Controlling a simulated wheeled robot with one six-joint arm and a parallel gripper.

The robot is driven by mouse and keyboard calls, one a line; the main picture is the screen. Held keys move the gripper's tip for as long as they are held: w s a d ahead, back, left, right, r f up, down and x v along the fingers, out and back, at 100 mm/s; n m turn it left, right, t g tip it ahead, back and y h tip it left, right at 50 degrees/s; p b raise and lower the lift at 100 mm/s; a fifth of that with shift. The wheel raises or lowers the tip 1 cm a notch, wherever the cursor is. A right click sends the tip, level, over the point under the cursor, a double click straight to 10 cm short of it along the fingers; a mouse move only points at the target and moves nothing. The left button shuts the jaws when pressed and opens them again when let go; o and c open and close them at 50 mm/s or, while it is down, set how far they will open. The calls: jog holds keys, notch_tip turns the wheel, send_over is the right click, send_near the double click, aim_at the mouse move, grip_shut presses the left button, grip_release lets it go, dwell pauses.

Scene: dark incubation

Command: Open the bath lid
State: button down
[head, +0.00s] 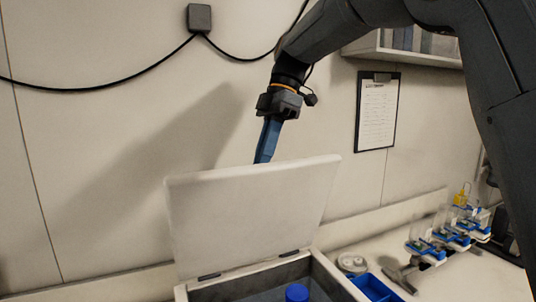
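The bath (335,285) stands at the bottom middle of the head view. Its pale lid (250,215) stands raised on two dark hinges at the rear edge and leans back slightly, so the bath's inside shows. A blue round cap (297,292) shows inside the bath. My gripper (265,155) points down at the lid's top edge. Its blue fingers go behind the lid, so their tips are hidden. I cannot tell whether they touch the lid or how far apart they are.
A blue tray (372,288) and a grey round item (352,263) sit right of the bath. Several blue racks with clear vessels (450,238) stand farther right on the bench. A clipboard (377,112) hangs on the wall. The wall is close behind the lid.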

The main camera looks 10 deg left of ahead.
jog(key=shift+w+f, duration=0.3)
jog(key=shift+w, duration=0.1)
